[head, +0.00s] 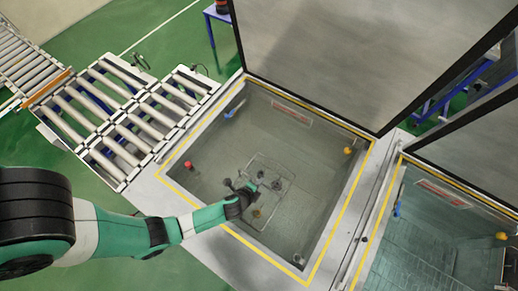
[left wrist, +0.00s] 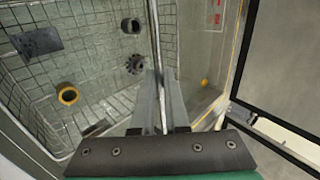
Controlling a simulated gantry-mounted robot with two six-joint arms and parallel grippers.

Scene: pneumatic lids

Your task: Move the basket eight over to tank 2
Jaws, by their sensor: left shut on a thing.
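The wire basket (head: 284,184) is inside the left tank (head: 318,215), with several small dark parts in it. In the left wrist view its mesh (left wrist: 100,45) holds a dark block (left wrist: 37,42), a yellow-orange ring (left wrist: 68,94), a dark gear (left wrist: 135,64) and a dark cylinder (left wrist: 130,25). My left gripper (head: 253,187) reaches into the tank at the basket. Its fingers (left wrist: 160,80) are shut on the basket's upright handle bar, and the grip point is partly hidden. A second tank (head: 415,235) stands at the right. My right gripper is not in view.
Both tanks have raised lids: the left lid (head: 310,50) and the right lid (head: 475,145). A divider ledge (head: 362,225) separates the tanks. A roller conveyor (head: 125,115) adjoins the left tank. A red button (head: 188,165) is on the near left side.

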